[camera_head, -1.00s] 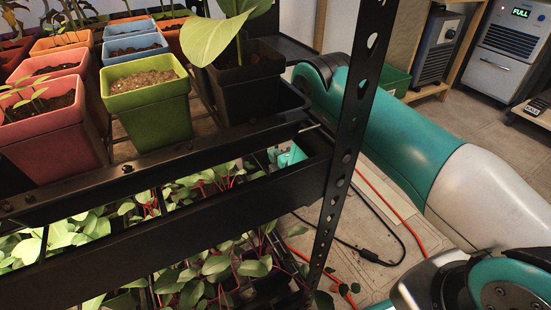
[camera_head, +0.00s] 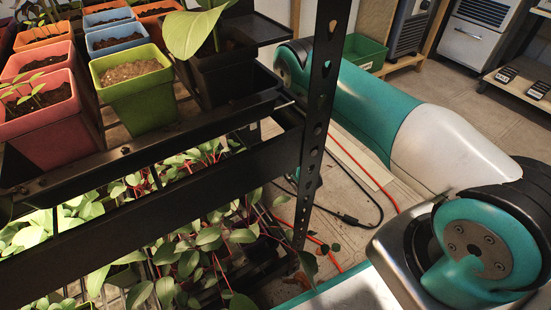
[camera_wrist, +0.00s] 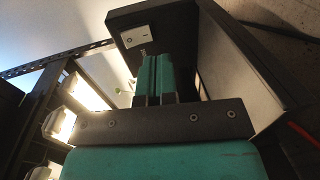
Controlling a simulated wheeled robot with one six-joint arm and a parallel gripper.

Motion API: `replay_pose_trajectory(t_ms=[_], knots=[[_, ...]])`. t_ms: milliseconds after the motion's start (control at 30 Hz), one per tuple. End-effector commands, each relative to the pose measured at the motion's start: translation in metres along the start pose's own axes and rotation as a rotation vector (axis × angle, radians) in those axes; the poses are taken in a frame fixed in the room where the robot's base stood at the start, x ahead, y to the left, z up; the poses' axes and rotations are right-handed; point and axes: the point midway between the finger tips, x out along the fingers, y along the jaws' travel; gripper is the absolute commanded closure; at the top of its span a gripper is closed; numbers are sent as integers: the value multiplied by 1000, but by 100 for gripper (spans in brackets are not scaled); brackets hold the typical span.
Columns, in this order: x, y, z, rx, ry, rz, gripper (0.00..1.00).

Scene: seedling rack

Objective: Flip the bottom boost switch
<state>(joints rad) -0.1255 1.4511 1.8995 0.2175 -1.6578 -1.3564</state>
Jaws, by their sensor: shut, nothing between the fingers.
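In the wrist view a small pale switch plate (camera_wrist: 137,37) is set on a dark box face at the top. I cannot read any label or tell which way its switch is set. My gripper (camera_wrist: 154,58) has teal fingers held together and empty. Its fingertips point toward the dark box and show just below and right of the plate in the picture. I cannot tell whether they touch it. The head view shows my arm at the right, but neither the gripper nor the switch.
A black rack (camera_head: 205,172) holds potted seedlings, such as a green pot (camera_head: 137,95), with leafy plants (camera_head: 190,255) below. Its perforated post (camera_head: 318,110) stands near my arm. Cables (camera_head: 365,165) lie on the floor. Bright lamps (camera_wrist: 85,97) sit left of the gripper.

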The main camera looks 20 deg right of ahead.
Motion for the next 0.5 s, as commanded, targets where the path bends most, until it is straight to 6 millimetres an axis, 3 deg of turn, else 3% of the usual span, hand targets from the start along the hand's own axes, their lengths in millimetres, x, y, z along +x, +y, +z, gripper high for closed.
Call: replay_pose_trajectory(t_ms=[33, 200, 500], knots=[[-14, 3, -1, 1, 1, -7, 100], [-46, -6, -4, -1, 6, -4, 100], [-70, -16, -4, -1, 7, 0, 100]])
